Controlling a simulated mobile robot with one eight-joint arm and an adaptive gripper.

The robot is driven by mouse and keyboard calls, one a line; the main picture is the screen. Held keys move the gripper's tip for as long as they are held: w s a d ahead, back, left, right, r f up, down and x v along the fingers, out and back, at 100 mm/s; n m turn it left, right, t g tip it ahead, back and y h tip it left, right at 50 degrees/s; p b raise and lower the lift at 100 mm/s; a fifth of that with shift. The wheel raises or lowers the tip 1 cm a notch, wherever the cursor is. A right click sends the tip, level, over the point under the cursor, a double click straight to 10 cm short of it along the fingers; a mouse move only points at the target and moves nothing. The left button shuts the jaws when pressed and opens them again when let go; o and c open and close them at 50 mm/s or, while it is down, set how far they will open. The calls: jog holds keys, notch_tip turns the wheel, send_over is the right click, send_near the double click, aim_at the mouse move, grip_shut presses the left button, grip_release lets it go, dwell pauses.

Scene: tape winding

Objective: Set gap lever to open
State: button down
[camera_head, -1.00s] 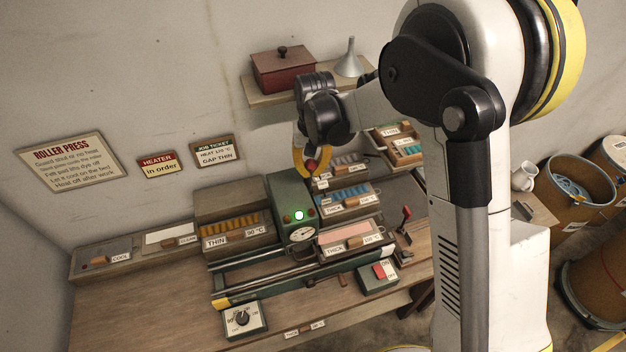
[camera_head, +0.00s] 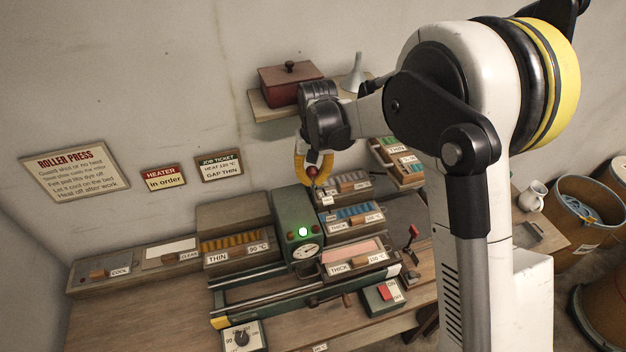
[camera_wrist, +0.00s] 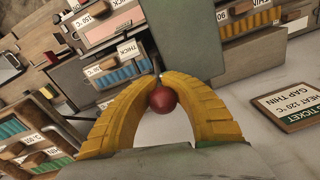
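A lever with a round red knob (camera_head: 312,171) stands behind the right side of the green press housing (camera_head: 289,212). I take it for the gap lever, but its label is not readable. My gripper (camera_head: 313,178) has its yellow fingers around this knob. In the wrist view the red knob (camera_wrist: 163,100) sits between the curved fingers. The fingertips (camera_wrist: 161,78) come together beyond it, around the thin shaft. The lever's foot is hidden behind the housing.
A second red-knobbed lever (camera_head: 412,231) stands right of the press. Labelled trays (camera_head: 350,218) crowd close to the gripper's right. A shelf (camera_head: 262,105) with a red box (camera_head: 290,82) and a funnel (camera_head: 355,75) is above, near my wrist. A job ticket (camera_head: 219,165) hangs on the wall.

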jog(key=c, duration=1.5)
grip_release()
jog(key=shift+w+a, duration=0.1)
jog(key=shift+w, duration=0.1)
jog(key=shift+o, duration=0.2)
jog(key=shift+s, duration=0.15)
